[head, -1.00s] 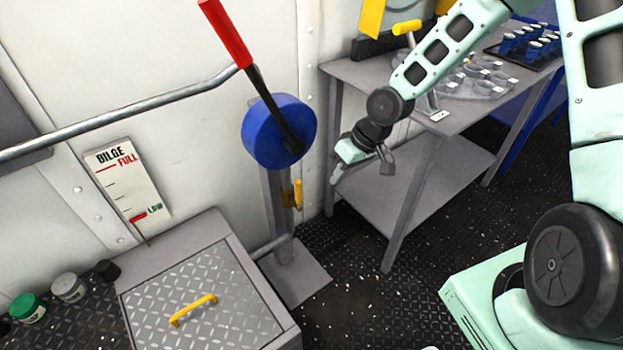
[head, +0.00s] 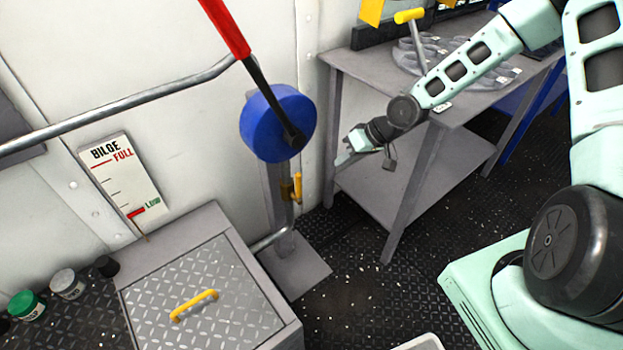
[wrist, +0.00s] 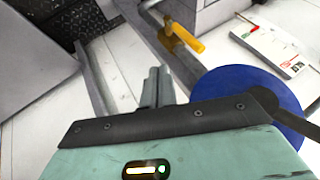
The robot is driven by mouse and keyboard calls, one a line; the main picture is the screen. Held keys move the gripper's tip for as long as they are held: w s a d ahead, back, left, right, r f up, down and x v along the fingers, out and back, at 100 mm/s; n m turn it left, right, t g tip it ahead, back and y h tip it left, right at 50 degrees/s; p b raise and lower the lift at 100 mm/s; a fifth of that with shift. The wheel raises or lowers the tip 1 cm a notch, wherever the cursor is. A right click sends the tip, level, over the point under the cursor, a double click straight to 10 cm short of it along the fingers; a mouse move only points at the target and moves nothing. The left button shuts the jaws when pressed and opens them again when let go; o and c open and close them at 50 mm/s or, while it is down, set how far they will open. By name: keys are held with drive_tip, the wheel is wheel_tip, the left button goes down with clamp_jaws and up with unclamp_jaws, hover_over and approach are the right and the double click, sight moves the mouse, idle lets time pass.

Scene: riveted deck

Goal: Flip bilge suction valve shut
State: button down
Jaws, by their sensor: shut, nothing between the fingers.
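The bilge suction valve has a yellow lever handle (head: 297,187) on a brass body (head: 287,190), low on the grey post under the blue pump drum (head: 270,125). The handle points upright, roughly along the post. In the wrist view the yellow handle (wrist: 188,38) lies beyond the fingertips, with the blue drum (wrist: 245,95) to its right. My gripper (head: 343,160) is to the right of the valve, a little higher in the picture and apart from it. Its fingers (wrist: 155,85) are together and empty.
A red-gripped pump lever (head: 226,28) rises from the drum. A hatch box with a yellow handle (head: 194,305) and a bilge gauge (head: 122,180) are at left. A rail (head: 130,115) runs along the wall. Open deck lies front centre.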

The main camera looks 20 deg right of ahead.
sight(299, 189)
drive_tip(key=w+a+f+b, duration=0.2)
drive_tip(key=a+f, duration=0.4)
drive_tip(key=a, duration=0.2)
drive_tip(key=shift+a+f, duration=0.15)
drive_tip(key=shift+f, duration=0.2)
drive_tip(key=shift+w, duration=0.1)
